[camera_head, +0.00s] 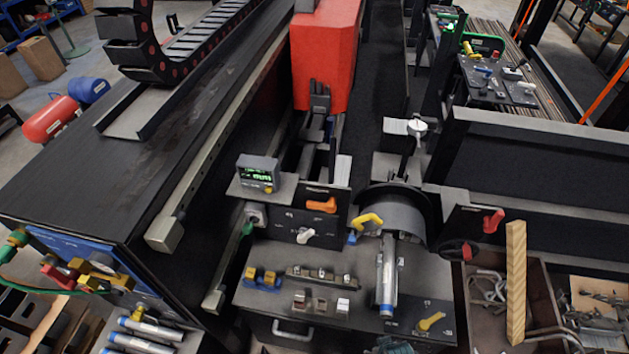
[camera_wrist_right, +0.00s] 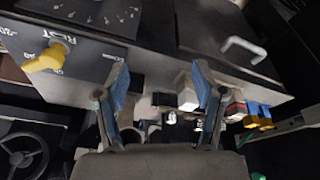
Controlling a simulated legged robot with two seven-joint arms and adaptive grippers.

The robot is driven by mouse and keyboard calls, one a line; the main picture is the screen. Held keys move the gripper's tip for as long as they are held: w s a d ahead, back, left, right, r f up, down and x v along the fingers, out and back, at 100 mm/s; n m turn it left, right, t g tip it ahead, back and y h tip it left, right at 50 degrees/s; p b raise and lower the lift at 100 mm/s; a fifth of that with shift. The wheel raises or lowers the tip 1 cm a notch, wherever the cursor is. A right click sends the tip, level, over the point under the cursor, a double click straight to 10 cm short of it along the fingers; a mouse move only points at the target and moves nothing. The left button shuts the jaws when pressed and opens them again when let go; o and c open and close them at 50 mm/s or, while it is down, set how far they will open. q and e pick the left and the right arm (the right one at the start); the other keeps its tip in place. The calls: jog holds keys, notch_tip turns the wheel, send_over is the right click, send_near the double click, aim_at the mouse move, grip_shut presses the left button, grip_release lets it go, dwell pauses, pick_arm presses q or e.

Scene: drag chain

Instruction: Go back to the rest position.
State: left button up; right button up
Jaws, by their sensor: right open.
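My right gripper (camera_wrist_right: 163,80) is open and empty in the right wrist view, its two blue-padded fingers spread apart. A grey panel with a yellow rotary knob (camera_wrist_right: 45,58) and white lettering that seems to read REST lies to the left of the fingers, apart from them. The head view shows a yellow knob (camera_head: 430,321) at the front right of the grey bench, probably the same one. My left gripper is not in view, and I cannot make out my right gripper clearly in the head view.
The bench carries a metal cylinder (camera_head: 387,275), small blue-and-yellow parts (camera_head: 262,278), a row of small blocks (camera_head: 322,277) and a display box (camera_head: 258,173). A wooden bar (camera_head: 516,280) stands at the right. A white handle (camera_wrist_right: 243,47) sits on the bench front.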

jog(key=s+f+g+b, duration=0.1)
jog(key=s+f+b, duration=0.15)
jog(key=f, duration=0.95)
jog(key=s+f+b, duration=0.1)
jog(key=s+f, duration=0.2)
jog(key=f, duration=1)
jog(key=s+d+f+g+b, duration=0.1)
jog(key=s+d+f+b, duration=0.1)
jog(key=s+f, duration=1.2)
jog(key=shift+s+d, duration=0.7)
jog(key=shift+s, duration=0.05)
